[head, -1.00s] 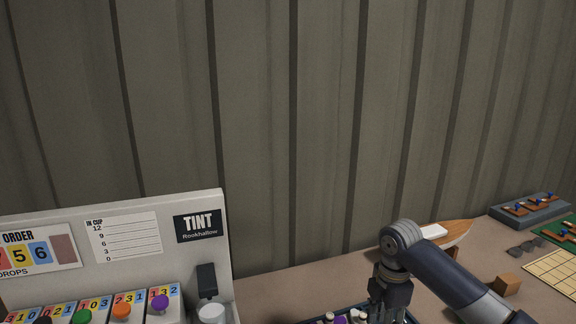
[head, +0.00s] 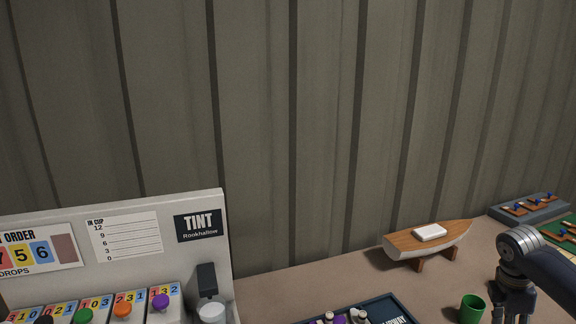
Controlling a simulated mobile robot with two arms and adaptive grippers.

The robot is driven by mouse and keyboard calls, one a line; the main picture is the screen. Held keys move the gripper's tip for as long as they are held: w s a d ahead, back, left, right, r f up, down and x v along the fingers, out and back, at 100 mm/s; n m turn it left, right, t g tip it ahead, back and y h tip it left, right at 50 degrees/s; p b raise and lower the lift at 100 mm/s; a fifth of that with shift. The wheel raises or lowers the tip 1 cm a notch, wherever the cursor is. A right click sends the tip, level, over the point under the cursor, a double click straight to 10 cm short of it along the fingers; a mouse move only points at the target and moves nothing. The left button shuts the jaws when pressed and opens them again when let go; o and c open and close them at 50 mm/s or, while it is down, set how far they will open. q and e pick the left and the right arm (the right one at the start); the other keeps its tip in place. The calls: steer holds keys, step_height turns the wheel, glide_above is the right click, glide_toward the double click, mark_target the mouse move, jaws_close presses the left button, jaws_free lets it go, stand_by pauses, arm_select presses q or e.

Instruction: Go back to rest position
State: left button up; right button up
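My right gripper (head: 513,304) hangs at the lower right, pointing down; its fingertips are cut off by the bottom edge, so I cannot see whether it is open or shut. It is just right of a green cup (head: 472,309) on the bench; a gap or contact between them is hard to judge. My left gripper is not in view.
A tint machine (head: 219,258) with coloured knobs stands at the left. A dark tray (head: 385,308) with small items lies at the bottom middle. A wooden boat model (head: 405,244) sits on a stand. A blue-grey rack (head: 530,209) is at the far right. Bare bench (head: 290,288) lies between.

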steer(key=s+d+f+m+t+h, duration=0.15)
steer(key=s+d+f+m, duration=0.3)
steer(key=d+f, duration=0.55)
steer(key=s+d+f+m+h, duration=0.25)
steer(key=s+d+f, duration=0.25)
steer(key=d+f, duration=0.5)
steer(key=s+d+f+m+h, duration=0.1)
steer(key=s+d+f, duration=0.3)
steer(key=s, duration=0.6)
steer(key=s+d+f+t, duration=0.1)
steer(key=s+d+f, duration=0.1)
steer(key=s+d, duration=0.55)
steer(key=s+d+f+m+h, duration=0.1)
steer(key=s+d+f, duration=0.2)
steer(key=s, duration=0.8)
steer(key=s+a+f+m+y, duration=0.1)
steer(key=s+a+f+y, duration=0.15)
steer(key=a+f, duration=0.8)
steer(key=s+a+f+y, duration=0.1)
steer(key=s+a+f, duration=0.2)
steer(key=a+f, duration=0.8)
steer(key=s+a+f+m+y, duration=0.1)
steer(key=a+f+y, duration=0.1)
steer(key=a, duration=1.7)
steer(key=s+a+f+m+g+y, duration=0.1)
steer(key=a+f+y, duration=0.2)
steer(key=a, duration=1.7)
steer(key=shift+s+a+f, duration=0.2)
steer(key=shift+s+f, duration=0.15)
